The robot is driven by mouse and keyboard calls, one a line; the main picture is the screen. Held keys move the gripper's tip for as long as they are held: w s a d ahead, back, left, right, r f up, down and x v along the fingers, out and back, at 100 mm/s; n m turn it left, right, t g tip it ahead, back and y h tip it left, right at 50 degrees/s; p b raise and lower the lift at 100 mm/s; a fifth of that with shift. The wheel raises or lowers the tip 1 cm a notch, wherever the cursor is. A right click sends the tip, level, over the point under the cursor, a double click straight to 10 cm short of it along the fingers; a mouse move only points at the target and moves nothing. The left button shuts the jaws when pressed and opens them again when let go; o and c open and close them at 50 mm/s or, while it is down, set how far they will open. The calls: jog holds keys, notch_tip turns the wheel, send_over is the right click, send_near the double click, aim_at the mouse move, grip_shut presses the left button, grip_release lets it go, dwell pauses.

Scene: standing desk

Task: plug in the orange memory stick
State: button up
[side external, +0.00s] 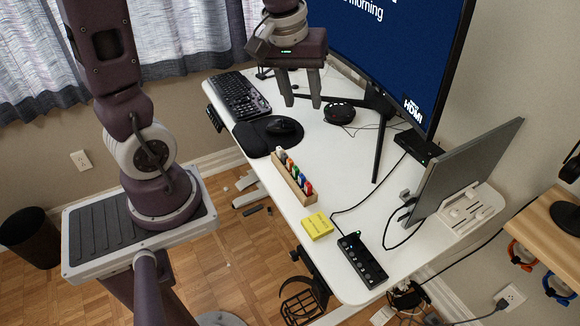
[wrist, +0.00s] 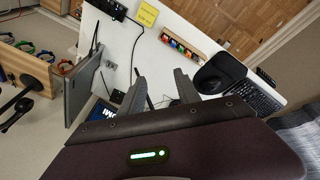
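A wooden rack (side external: 295,181) holds a row of small upright sticks in several colours; it also shows in the wrist view (wrist: 182,48). The sticks are too small to tell surely which one is orange. A black hub strip (side external: 362,262) lies near the desk's front end, with a cable running to it. The same strip shows at the top of the wrist view (wrist: 112,9). My gripper (side external: 302,103) hangs above the desk beyond the rack, near the mouse pad and monitor. Its two fingers are apart and empty, pointing down; they also show in the wrist view (wrist: 158,82).
A yellow note block (side external: 317,226) lies between rack and hub. A keyboard (side external: 238,95), a mouse (side external: 284,126) on a black pad, a round black device (side external: 339,113), a large monitor (side external: 398,50) and a grey laptop on a stand (side external: 466,170) surround the white desktop's clear middle.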

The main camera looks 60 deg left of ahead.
jog(key=w+a+f+n+g, duration=0.1)
jog(key=w+a+f+n, duration=0.2)
jog(key=a+f, duration=0.25)
jog(key=n+g, duration=0.2)
jog(key=n, duration=0.4)
send_over(290, 160)
jog(key=shift+h, duration=0.3)
jog(key=f, duration=1.4)
jog(key=shift+w+a+f, duration=0.15)
jog(key=shift+w+f, duration=0.05)
jog(key=shift+f, duration=0.1)
jog(key=f, duration=0.7)
jog(key=shift+s+d+f, duration=0.1)
jog(key=shift+s+d, duration=0.1)
grip_shut()
